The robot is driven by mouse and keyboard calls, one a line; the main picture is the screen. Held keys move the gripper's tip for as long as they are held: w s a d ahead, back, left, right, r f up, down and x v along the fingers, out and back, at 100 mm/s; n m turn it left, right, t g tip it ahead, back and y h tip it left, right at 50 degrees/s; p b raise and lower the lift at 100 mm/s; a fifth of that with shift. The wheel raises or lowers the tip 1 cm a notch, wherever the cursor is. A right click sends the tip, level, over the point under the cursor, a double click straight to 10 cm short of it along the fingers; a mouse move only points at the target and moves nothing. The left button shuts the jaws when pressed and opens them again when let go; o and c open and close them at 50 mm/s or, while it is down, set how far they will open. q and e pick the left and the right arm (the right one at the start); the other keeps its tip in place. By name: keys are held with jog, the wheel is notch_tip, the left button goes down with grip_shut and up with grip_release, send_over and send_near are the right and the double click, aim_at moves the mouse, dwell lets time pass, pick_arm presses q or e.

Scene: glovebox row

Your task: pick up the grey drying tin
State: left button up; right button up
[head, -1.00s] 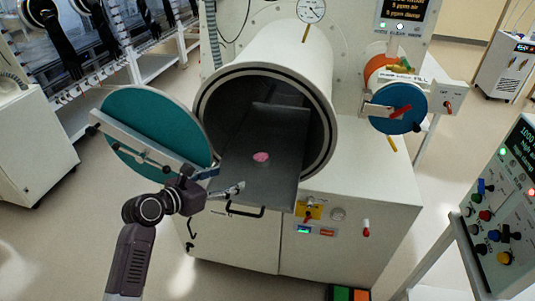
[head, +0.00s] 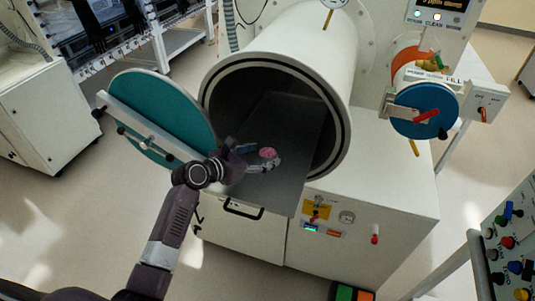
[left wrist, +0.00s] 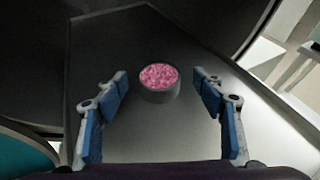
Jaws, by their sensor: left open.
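The grey drying tin (left wrist: 159,91) is a small round grey cup filled with pink granules. It stands upright on the dark sliding tray (head: 285,185) that sticks out of the round chamber. My left gripper (head: 258,155) is over the tray at the tin. In the left wrist view its blue-padded fingers (left wrist: 163,105) are wide open, one on each side of the tin, with a gap on both sides. My right gripper is not in view.
The open round chamber (head: 345,110) rises behind the tray. Its teal door (head: 165,105) stands swung out to the left, close to my left arm. A smaller blue-capped port (head: 424,111) is at the right. A control panel (head: 510,245) stands at the far right.

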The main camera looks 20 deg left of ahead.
aim_at(267, 153)
pick_arm(q)
jog(key=shift+x, duration=1.25)
jog(key=shift+w+d+f, duration=0.1)
jog(key=shift+w+f, duration=0.1)
jog(key=shift+w, duration=0.15)
jog(key=shift+s, duration=0.1)
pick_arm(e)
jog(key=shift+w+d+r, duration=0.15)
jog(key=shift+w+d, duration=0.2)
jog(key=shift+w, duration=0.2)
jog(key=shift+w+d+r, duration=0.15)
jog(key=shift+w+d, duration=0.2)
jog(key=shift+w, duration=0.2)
pick_arm(q)
jog(key=shift+c, duration=0.6)
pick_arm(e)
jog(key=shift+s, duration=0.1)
pick_arm(q)
jog(key=c, duration=1)
jog(key=shift+c, duration=0.9)
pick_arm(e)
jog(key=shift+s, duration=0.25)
pick_arm(q)
jog(key=shift+r, duration=0.1)
